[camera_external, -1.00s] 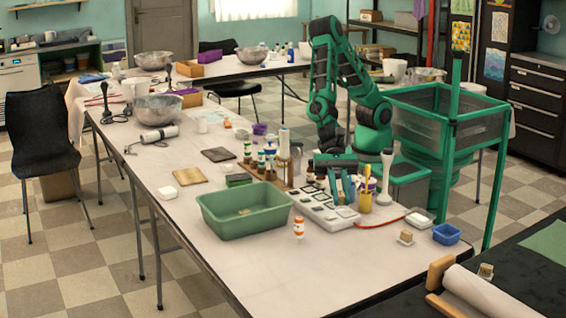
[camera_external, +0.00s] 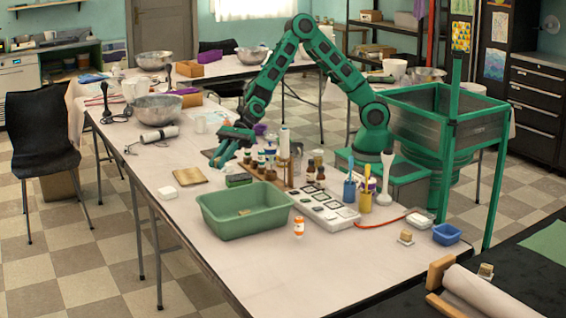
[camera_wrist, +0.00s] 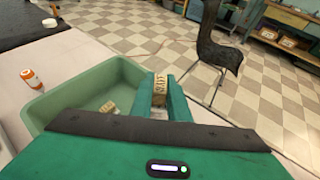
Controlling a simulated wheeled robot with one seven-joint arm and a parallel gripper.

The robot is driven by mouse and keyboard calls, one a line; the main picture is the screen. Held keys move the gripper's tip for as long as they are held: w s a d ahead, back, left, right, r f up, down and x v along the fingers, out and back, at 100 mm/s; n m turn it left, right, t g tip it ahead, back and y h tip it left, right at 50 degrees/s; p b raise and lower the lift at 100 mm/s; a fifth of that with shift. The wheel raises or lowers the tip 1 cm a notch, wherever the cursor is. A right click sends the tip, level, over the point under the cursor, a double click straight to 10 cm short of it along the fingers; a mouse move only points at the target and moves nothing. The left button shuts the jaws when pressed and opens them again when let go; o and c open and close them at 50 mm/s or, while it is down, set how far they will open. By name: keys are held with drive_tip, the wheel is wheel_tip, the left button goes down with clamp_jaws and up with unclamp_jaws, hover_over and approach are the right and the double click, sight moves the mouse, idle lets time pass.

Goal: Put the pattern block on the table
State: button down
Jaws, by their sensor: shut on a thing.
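My gripper (camera_external: 218,158) is over the middle of the white table (camera_external: 178,235), behind the green tub and near the brown board. In the wrist view my gripper (camera_wrist: 160,92) is shut on the pattern block (camera_wrist: 160,90), a small tan block with dark printed marks. The block is held between the fingertips, clear of the tub; I cannot make it out in the outside view. A similar small block lies inside the green tub (camera_external: 222,224); it also shows in the wrist view (camera_wrist: 108,107).
An orange-and-white bottle (camera_external: 298,227) stands right of the tub. A rack of bottles (camera_external: 270,178), a white palette box (camera_external: 326,210) and brush cups (camera_external: 366,202) crowd the right side. The table's front is bare.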

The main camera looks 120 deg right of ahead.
drive_tip(key=s+d+m+t+h, duration=0.15)
drive_tip(key=s+d, duration=0.25)
drive_tip(key=d, duration=1.1)
drive_tip(key=s+d+m+h, duration=0.2)
drive_tip(key=s+d+h, duration=0.15)
drive_tip(key=d, duration=1.15)
drive_tip(key=s+d+m+t+h, duration=0.15)
drive_tip(key=s+d, duration=0.35)
drive_tip(key=d, duration=1.1)
drive_tip(key=s+d+m+g+h, duration=0.1)
drive_tip(key=s+d+m+h, duration=0.2)
drive_tip(key=s+d, duration=1.15)
drive_tip(key=s+d+m+g+h, duration=0.1)
drive_tip(key=s+d+m+h, duration=0.2)
drive_tip(key=s+d, duration=1.15)
drive_tip(key=s+d+f, duration=0.2)
drive_tip(key=s+f, duration=0.1)
drive_tip(key=s+d+f, duration=0.2)
drive_tip(key=s+f, duration=0.1)
drive_tip(key=f, duration=0.1)
drive_tip(key=s+d+f, duration=0.2)
drive_tip(key=s+f, duration=0.1)
drive_tip(key=f, duration=0.1)
drive_tip(key=shift+d, duration=0.2)
drive_tip(key=shift+s+d+f, duration=0.1)
drive_tip(key=shift+f, duration=2)
